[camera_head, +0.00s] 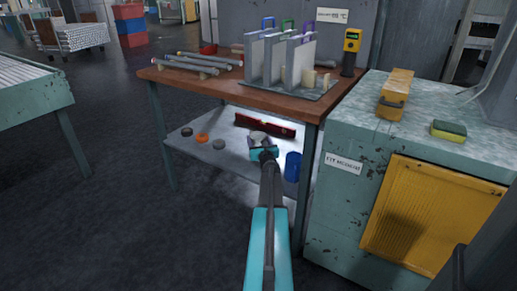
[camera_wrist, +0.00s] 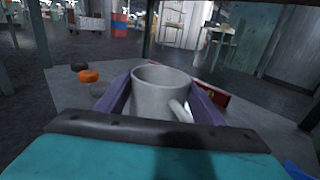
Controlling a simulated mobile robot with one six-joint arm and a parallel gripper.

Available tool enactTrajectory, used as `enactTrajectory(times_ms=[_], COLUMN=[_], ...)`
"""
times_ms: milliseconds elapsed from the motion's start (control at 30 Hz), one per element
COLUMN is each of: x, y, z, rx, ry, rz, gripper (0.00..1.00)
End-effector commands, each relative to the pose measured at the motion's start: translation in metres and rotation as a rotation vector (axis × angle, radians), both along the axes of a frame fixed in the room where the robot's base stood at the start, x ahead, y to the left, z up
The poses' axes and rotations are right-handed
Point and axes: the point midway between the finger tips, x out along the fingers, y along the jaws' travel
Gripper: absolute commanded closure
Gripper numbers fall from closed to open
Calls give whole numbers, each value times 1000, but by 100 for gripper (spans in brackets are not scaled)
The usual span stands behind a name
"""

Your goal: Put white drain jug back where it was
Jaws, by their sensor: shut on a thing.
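The white drain jug (camera_wrist: 160,97) is a pale grey-white mug-like vessel with a handle at its lower right in the wrist view. My gripper (camera_wrist: 163,100) is shut on it, one finger on each side, and the jug is upright. In the head view my gripper (camera_head: 264,146) is between the wooden tabletop and the lower shelf of the table. The jug (camera_head: 257,136) shows there only as a small pale shape beyond the gripper. I cannot tell whether its base touches the shelf.
The lower shelf (camera_head: 222,166) bears a red level (camera_head: 265,125), an orange ring (camera_head: 201,138), dark and grey round pieces, and a blue container (camera_head: 292,166). The wooden tabletop (camera_head: 215,88) and table legs enclose the space. A green cabinet (camera_head: 335,218) stands at the right.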

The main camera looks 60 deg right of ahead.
Motion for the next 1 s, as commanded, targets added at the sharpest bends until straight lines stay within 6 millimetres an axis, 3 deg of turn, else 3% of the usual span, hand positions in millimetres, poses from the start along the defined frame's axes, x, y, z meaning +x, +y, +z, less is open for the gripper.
enactTrajectory(times_ms=[333,900,933,1000], x=[0,0,-1,-1], y=[0,0,0,0], z=[-41,-47,-48,-48], rx=[-1,-1,0,0], ry=[-1,-1,0,0], rz=[1,0,-1,-1], gripper=[99,99,35,23])
